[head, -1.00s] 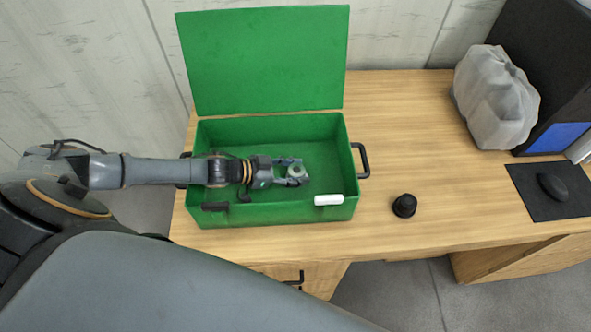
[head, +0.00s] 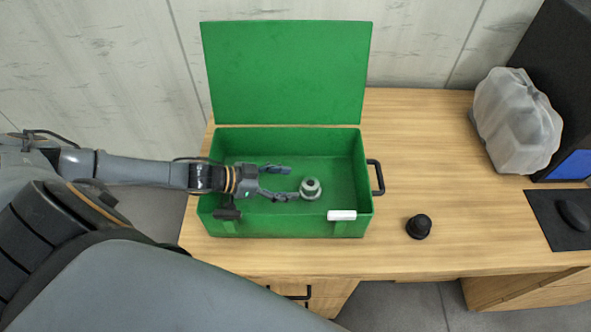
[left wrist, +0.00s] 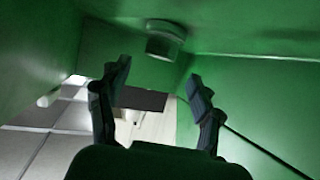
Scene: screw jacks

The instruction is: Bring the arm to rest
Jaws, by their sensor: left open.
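A grey metal screw jack (head: 310,190) stands in the open green box (head: 345,150), toward the right of its floor. It also shows in the left wrist view (left wrist: 163,42), apart from the fingers. My left gripper (head: 291,183) reaches over the box's left wall, its fingers spread wide and pointing right. It is empty, and its tips end just left of the jack. In the left wrist view the open fingers (left wrist: 155,82) have nothing between them. My right gripper is not in view.
The box's raised lid (head: 287,75) stands behind it. A white piece (head: 342,215) is at its front rim. A black round part (head: 418,226) is on the wooden desk (head: 420,150). A translucent wrapped bundle (head: 515,122) and a mouse (head: 573,214) are at right.

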